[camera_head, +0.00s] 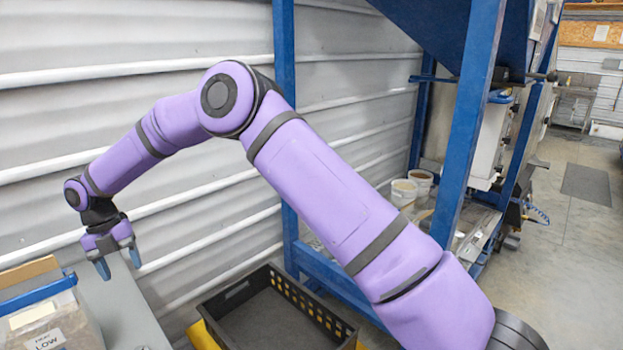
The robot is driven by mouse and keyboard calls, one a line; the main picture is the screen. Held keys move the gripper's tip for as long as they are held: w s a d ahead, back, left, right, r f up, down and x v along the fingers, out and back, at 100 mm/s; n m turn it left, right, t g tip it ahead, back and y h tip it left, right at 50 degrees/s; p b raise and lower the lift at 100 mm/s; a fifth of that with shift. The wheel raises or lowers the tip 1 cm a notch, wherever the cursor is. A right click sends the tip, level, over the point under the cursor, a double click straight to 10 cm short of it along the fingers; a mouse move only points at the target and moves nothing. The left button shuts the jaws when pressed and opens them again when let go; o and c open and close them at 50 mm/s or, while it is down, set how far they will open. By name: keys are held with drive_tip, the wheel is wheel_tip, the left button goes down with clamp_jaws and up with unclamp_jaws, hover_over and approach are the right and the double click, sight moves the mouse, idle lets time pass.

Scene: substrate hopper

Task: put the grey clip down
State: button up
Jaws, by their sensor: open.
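My gripper (119,264) hangs at the left of the view with its blue-tipped fingers pointing down. Its fingers are apart and nothing shows between them. It is over the grey bench top (128,303), close above the surface; I cannot tell the exact gap. I cannot make out the grey clip anywhere in this view.
A clear bin with a "LOW" label (47,339) stands at lower left, a blue bar (38,295) across it. A black crate (318,316) is right of the bench. A blue hopper frame (467,120) and white buckets (404,192) stand behind. Floor (575,270) is clear at right.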

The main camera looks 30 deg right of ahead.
drive_tip(key=s+d+r+m+t, duration=0.2)
drive_tip(key=s+d+r+m, duration=0.2)
drive_tip(key=d+r+m, duration=0.35)
drive_tip(key=s+d+r+m+t, duration=0.1)
drive_tip(key=s+d+r+m, duration=0.3)
drive_tip(key=d+r, duration=0.5)
drive_tip(key=s+d+r+m+t, duration=0.2)
drive_tip(key=s+d+r+m, duration=0.4)
drive_tip(key=r, duration=0.3)
drive_tip(key=s+d+m+t, duration=0.2)
drive_tip(key=s+d+m, duration=0.6)
drive_tip(key=s, duration=0.3)
drive_tip(key=s+d+r+m+t+y, duration=0.1)
drive_tip(key=s+d+m, duration=0.7)
drive_tip(key=s+m, duration=0.2)
drive_tip(key=shift+s+d+t, duration=0.3)
drive_tip(key=shift+s+t, duration=0.1)
drive_tip(key=shift+s, duration=0.45)
drive_tip(key=shift+r, duration=0.1)
